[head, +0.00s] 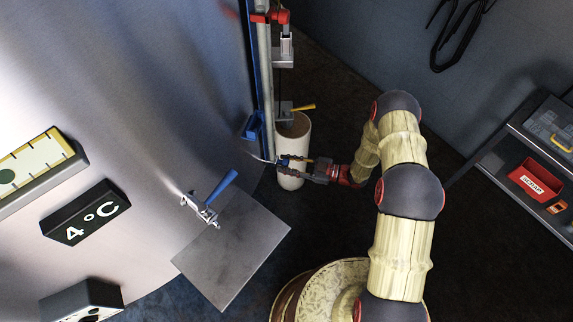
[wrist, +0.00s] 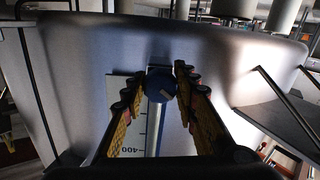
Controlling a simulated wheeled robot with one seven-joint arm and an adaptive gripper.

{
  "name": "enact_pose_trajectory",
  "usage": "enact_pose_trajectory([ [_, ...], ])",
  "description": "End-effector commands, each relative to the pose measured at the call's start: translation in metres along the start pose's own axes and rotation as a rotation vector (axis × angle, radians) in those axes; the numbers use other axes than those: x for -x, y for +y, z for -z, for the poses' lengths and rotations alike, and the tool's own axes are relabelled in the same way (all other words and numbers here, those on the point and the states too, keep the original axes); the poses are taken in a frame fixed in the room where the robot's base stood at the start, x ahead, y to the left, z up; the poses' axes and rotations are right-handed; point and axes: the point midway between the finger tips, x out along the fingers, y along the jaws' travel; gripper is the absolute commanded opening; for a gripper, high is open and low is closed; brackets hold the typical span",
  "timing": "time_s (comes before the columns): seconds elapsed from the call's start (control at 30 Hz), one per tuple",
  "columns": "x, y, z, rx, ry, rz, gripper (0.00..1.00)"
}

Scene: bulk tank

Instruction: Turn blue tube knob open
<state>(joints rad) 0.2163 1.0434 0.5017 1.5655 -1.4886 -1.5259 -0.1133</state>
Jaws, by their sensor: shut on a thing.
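The blue tube knob (wrist: 161,88) is round and sits between my fingertips in the wrist view, in front of the tank wall. My gripper (wrist: 162,76) is shut on it, one finger on each side. In the head view my gripper (head: 284,163) reaches left to the lower end of the tall blue-edged tube (head: 266,80). There the knob is mostly hidden by my fingers, with only a little blue showing. How far the knob is turned cannot be told.
A tap with a blue lever (head: 222,185) stands out from the tank (head: 150,120), beside a grey plate (head: 232,254). A yellow-levered fitting (head: 302,107) and a pale cylinder (head: 291,180) are close to my gripper. A shelf with a red scrap bin (head: 534,180) is at the right.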

Motion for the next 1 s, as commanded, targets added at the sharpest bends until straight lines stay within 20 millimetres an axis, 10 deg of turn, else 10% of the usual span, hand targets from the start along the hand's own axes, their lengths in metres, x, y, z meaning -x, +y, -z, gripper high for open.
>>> enact_pose_trajectory([
  [1.0,0.0000,0.0002,-0.0001,0.645,-0.024,-0.024,0.04],
])
